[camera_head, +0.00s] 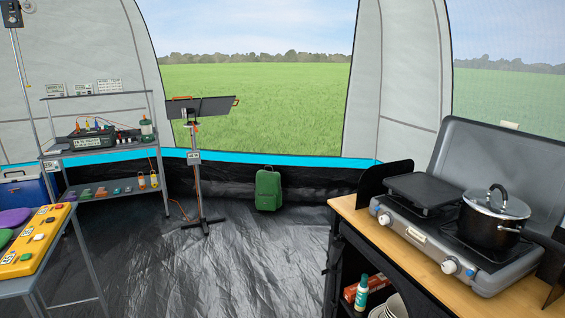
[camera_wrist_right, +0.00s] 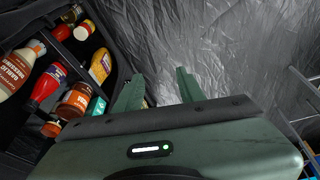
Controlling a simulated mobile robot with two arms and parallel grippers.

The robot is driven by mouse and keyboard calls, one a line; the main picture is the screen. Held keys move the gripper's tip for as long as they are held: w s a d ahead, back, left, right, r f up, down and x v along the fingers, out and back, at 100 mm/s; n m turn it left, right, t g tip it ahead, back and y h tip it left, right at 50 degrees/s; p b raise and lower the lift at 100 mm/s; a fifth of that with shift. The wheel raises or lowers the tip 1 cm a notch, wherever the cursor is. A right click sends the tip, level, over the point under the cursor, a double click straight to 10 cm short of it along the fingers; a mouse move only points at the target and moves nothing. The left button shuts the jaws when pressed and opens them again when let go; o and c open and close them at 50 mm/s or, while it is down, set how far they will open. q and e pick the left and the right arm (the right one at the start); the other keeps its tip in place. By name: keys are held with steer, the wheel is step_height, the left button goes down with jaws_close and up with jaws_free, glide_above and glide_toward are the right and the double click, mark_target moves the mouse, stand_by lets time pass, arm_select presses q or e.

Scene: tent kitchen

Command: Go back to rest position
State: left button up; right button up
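My right gripper (camera_wrist_right: 159,84) shows in the right wrist view. Its two green fingers stand apart with nothing between them, so it is open and empty. The dark tent floor lies beyond the fingertips. Neither gripper nor either arm shows in the head view. My left gripper is out of sight in both views.
A wooden counter (camera_head: 348,211) at right bears a camping stove (camera_head: 436,243) with a lidded pot (camera_head: 491,222). Bottles and jars, including a red bottle (camera_wrist_right: 45,88), sit on shelves left of my right gripper. The middle floor is clear.

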step_height(320, 180, down, 22)
steer(key=s+g, duration=0.1)
steer(key=s+d+f+g+p, duration=0.1)
steer(key=s+d+f, duration=0.2)
steer(key=s+f, duration=1.4)
steer(key=shift+s, duration=0.45)
